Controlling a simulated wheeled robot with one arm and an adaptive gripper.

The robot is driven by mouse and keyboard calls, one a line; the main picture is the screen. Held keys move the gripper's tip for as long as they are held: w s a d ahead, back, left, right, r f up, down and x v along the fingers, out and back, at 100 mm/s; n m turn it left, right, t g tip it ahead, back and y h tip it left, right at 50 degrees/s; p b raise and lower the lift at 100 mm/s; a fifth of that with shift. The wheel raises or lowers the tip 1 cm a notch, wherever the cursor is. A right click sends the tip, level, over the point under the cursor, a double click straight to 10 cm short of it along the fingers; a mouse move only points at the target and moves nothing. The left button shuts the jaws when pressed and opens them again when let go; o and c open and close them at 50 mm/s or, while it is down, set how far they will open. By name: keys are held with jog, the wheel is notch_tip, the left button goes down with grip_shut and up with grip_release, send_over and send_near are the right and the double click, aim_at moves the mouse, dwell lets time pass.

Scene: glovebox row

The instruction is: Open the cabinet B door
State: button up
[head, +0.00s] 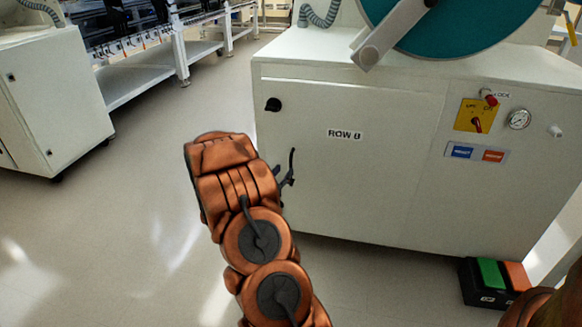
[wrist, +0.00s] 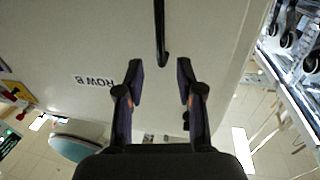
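The white cabinet (head: 360,190) labelled ROW B (head: 346,134) stands at the right of the head view. Its front door looks flush and closed. A dark vertical bar handle (head: 292,165) is near the door's left edge. In the wrist view, turned upside down, the handle (wrist: 160,35) hangs at the top centre. My gripper (wrist: 160,70) is open and empty there, its fingertips on either side of the handle's end in the picture. Whether they touch it cannot be told. In the head view my arm hides most of the gripper.
A black knob (head: 273,104) sits on the door's upper left. A yellow switch panel (head: 476,115) and a gauge (head: 519,119) are on the right side. A foot pedal box (head: 484,287) lies on the floor at lower right. The floor (head: 100,240) to the left is clear.

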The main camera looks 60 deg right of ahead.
aim_at(291, 164)
jog(key=d, duration=0.1)
jog(key=d+b, duration=0.1)
jog(key=d, duration=0.3)
jog(key=shift+w+d, duration=0.1)
jog(key=shift+w, duration=0.25)
jog(key=shift+w+d+b, duration=0.2)
jog(key=shift+d+b, duration=0.25)
jog(key=shift+d, duration=0.45)
grip_shut()
